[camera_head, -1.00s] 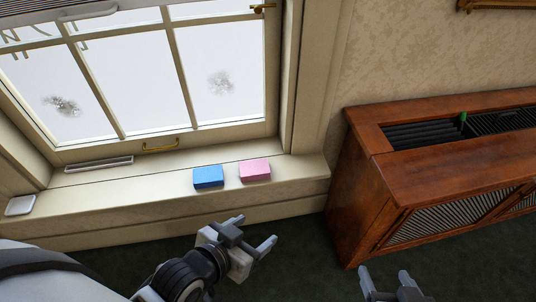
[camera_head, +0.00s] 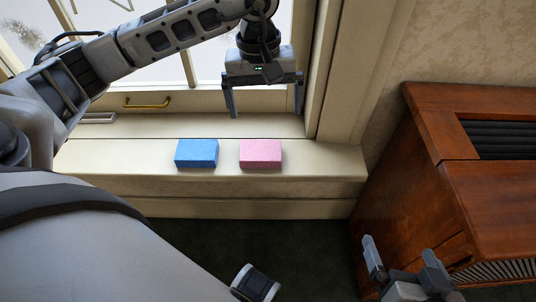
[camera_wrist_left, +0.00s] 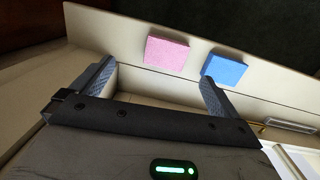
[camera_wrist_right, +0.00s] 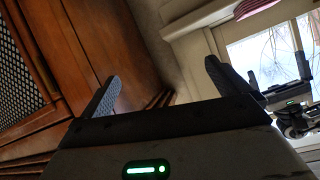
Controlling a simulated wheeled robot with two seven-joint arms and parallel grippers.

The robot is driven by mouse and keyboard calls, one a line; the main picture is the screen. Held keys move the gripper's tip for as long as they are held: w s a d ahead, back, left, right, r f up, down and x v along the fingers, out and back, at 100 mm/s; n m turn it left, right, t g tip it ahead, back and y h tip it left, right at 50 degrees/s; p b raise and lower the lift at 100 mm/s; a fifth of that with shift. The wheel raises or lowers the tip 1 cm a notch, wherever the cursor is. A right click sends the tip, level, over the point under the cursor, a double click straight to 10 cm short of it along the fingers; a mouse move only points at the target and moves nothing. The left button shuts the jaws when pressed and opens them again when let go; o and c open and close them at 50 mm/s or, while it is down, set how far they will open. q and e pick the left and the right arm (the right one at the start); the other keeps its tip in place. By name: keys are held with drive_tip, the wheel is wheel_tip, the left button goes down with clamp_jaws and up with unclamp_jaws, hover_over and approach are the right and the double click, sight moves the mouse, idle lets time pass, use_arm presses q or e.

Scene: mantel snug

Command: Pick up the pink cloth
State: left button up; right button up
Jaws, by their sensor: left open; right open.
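The pink cloth (camera_head: 260,153) is a folded, block-like piece lying on the cream window sill, to the right of a similar blue one. It also shows in the left wrist view (camera_wrist_left: 166,54), beyond the fingertips and between their lines. My left gripper (camera_head: 266,112) is open and empty, pointing down above the sill with its fingertips apart from the cloth. My right gripper (camera_head: 402,258) is open and empty, low in front of the wooden cabinet.
The blue cloth (camera_head: 197,153) lies on the sill (camera_head: 325,160) with a small gap to the pink one. The window frame with a brass handle (camera_head: 147,101) rises behind. A wooden cabinet (camera_head: 435,160) stands at the right. The sill right of the pink cloth is bare.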

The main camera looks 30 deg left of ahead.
use_arm(q)
drive_tip(key=a+f+y, duration=0.1)
drive_tip(key=a, duration=0.1)
drive_tip(key=b, duration=0.3)
hover_over(261, 149)
drive_tip(key=f, duration=0.8)
drive_tip(key=shift+s+f, duration=0.1)
drive_tip(key=shift+s, duration=0.2)
drive_tip(key=shift+f, duration=0.5)
drive_tip(key=f, duration=0.2)
drive_tip(key=f+b, duration=0.1)
drive_tip(key=f, duration=0.2)
drive_tip(key=shift+w, duration=0.2)
drive_tip(key=shift+f, duration=0.1)
drive_tip(key=c, duration=0.7)
use_arm(e)
drive_tip(key=r+t, duration=0.1)
drive_tip(key=a+r+y, duration=0.1)
drive_tip(key=shift+w+a+r+t, duration=0.2)
drive_tip(key=shift+r+t, duration=0.1)
drive_tip(key=shift+t, duration=0.1)
